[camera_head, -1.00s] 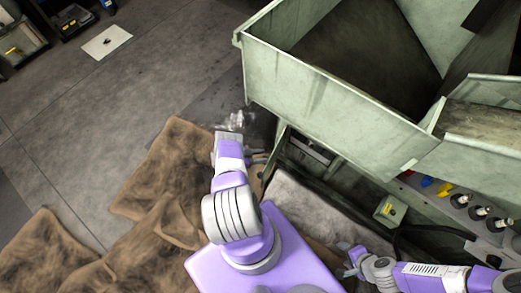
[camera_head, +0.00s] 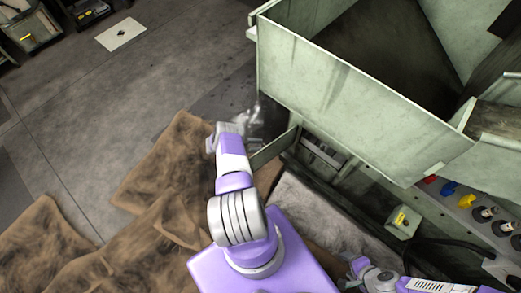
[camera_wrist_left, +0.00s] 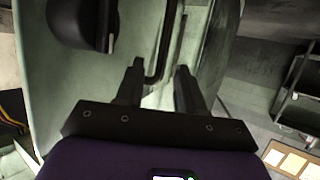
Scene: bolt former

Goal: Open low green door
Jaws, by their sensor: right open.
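The low green door (camera_head: 275,147) shows in the head view as a narrow pale green panel, standing ajar beneath the big green bin, just right of my left wrist. In the left wrist view, a pale green panel (camera_wrist_left: 60,95) fills much of the picture, with a dark bent bar handle (camera_wrist_left: 163,50) on it. My left gripper (camera_wrist_left: 160,78) has its two dark fingers apart, with the lower end of the bar between them; I cannot tell whether they touch it. Its fingers are hidden in the head view. My right gripper (camera_head: 356,270) is open at the bottom edge, partly cut off.
The big green bin (camera_head: 350,95) overhangs the door area. Brown cloths (camera_head: 165,185) lie on the floor around my base. A small box with a yellow switch (camera_head: 402,221) and a panel with coloured knobs (camera_head: 465,198) are at right.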

